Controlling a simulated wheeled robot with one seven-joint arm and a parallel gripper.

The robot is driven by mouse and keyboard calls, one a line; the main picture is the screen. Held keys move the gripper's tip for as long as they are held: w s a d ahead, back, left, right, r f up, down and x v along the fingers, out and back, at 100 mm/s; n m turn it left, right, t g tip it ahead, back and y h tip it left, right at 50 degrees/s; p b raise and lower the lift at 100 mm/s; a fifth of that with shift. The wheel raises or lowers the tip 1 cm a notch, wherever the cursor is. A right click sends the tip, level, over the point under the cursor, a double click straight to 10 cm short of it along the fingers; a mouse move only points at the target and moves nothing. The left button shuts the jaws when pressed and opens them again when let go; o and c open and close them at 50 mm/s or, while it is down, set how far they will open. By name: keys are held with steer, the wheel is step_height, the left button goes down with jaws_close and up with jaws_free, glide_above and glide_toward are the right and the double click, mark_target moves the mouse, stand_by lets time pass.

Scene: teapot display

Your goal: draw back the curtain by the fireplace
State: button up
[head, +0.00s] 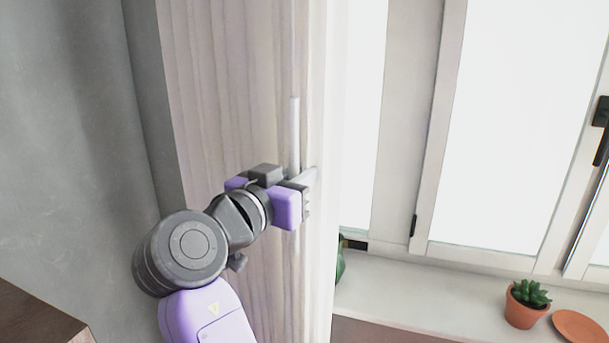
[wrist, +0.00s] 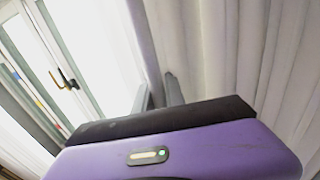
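The curtain (head: 225,90) hangs in pale vertical folds at the left of the window in the head view. A slim white rod (head: 294,130) hangs upright along its right-hand part. My gripper (head: 308,178) is at the rod, partway down the curtain, and hides part of it. In the wrist view the two fingers (wrist: 158,92) stand close together with a narrow upright strip running down between them, and the curtain (wrist: 225,50) fills the right side. The gripper looks shut on the rod, though the contact itself is partly hidden. No fireplace shows.
A bright window (head: 500,120) with a black handle (head: 601,112) is at the right. On the sill (head: 420,300) stand a potted succulent (head: 525,303), a terracotta saucer (head: 580,326) and a green object (head: 340,262) partly behind the curtain. A brown wooden edge (head: 35,318) is at lower left.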

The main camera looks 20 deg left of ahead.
steer(key=o, duration=0.4)
steer(key=shift+c, duration=0.2)
steer(key=s+a+b, duration=0.1)
steer(key=s, duration=0.6)
steer(key=shift+s+a, duration=0.2)
steer(key=shift+s, duration=0.1)
